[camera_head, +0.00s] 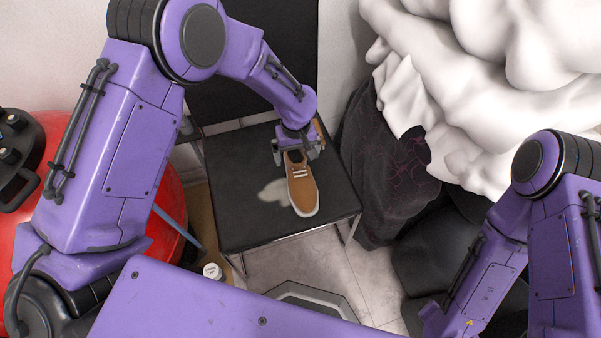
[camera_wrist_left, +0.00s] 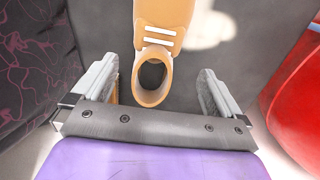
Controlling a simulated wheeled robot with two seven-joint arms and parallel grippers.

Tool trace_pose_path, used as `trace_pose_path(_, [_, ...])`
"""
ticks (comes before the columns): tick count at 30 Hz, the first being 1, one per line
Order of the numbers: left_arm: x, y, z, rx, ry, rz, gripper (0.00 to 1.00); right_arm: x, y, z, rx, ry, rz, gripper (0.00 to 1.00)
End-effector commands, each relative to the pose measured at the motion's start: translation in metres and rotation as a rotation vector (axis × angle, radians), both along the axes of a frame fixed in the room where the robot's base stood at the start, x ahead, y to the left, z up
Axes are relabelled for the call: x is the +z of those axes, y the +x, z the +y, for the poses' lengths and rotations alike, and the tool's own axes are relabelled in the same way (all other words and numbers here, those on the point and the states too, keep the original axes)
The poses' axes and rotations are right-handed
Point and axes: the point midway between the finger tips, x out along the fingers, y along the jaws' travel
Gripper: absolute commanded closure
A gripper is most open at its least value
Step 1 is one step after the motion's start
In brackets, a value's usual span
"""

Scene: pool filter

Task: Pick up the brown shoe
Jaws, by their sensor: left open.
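The brown shoe (camera_head: 301,186) with white laces and a white sole lies on the black seat of a chair (camera_head: 237,210), its toe toward the front edge. My left gripper (camera_head: 298,154) is above the shoe's heel end. In the left wrist view, the shoe (camera_wrist_left: 160,40) shows its round opening between the two open fingers of my left gripper (camera_wrist_left: 160,88), with a gap on each side. A sliver of another brown thing shows behind the gripper in the head view; I cannot tell what it is. My right arm shows at the right, but its gripper is out of view.
A red rounded tank (camera_head: 170,200) stands left of the chair. A black bag with pink lines (camera_head: 385,170) and a large white cloth heap (camera_head: 500,60) are on the right. A small white-capped container (camera_head: 212,271) is near the chair's front left. The seat's left part is clear.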

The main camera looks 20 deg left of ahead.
Motion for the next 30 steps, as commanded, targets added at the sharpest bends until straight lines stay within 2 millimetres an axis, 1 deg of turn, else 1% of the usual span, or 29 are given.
trace_pose_path(1, [-0.014,-0.001,-0.001,-0.003,0.000,0.004,0.00,-0.004,0.000,0.000,0.000,0.000,0.000,0.57])
trace_pose_path(3, [-0.026,-0.001,-0.002,-0.004,-0.001,0.003,0.00,-0.006,0.000,0.000,0.000,0.000,0.000,0.57])
trace_pose_path(8, [-0.045,-0.002,-0.001,-0.003,-0.001,0.002,0.00,-0.008,0.000,0.000,0.000,-0.001,0.000,0.57])
trace_pose_path(12, [-0.071,-0.005,-0.003,-0.001,-0.001,0.004,0.00,-0.012,0.000,0.000,0.000,-0.001,0.000,0.57])
trace_pose_path(15, [-0.086,-0.005,-0.002,0.000,-0.001,0.003,0.00,-0.014,0.000,0.000,0.000,-0.001,0.000,0.57])
trace_pose_path(18, [-0.092,-0.004,-0.002,-0.001,-0.001,0.000,0.00,-0.014,0.000,0.000,0.000,-0.001,0.000,0.57])
trace_pose_path(23, [-0.091,-0.004,-0.002,-0.001,-0.001,0.000,0.00,-0.014,0.000,0.000,0.000,-0.001,0.000,0.57])
trace_pose_path(24, [-0.091,-0.004,-0.002,-0.001,-0.001,0.000,0.03,-0.014,0.000,0.000,0.000,-0.001,0.000,0.57])
trace_pose_path(26, [-0.091,-0.004,-0.002,-0.001,-0.001,0.000,0.23,-0.014,0.000,0.000,0.000,-0.001,0.000,0.57])
trace_pose_path(27, [-0.091,-0.004,-0.002,-0.001,-0.001,0.000,0.36,-0.014,0.000,0.000,0.000,-0.001,0.000,0.57])
trace_pose_path(29, [-0.091,-0.004,-0.002,-0.001,-0.001,0.000,0.55,-0.014,0.000,0.000,0.000,-0.001,0.000,0.57])
trace_pose_path(30, [-0.091,-0.004,-0.002,0.000,-0.001,0.000,0.59,-0.014,0.000,0.000,0.000,-0.001,0.000,0.57])
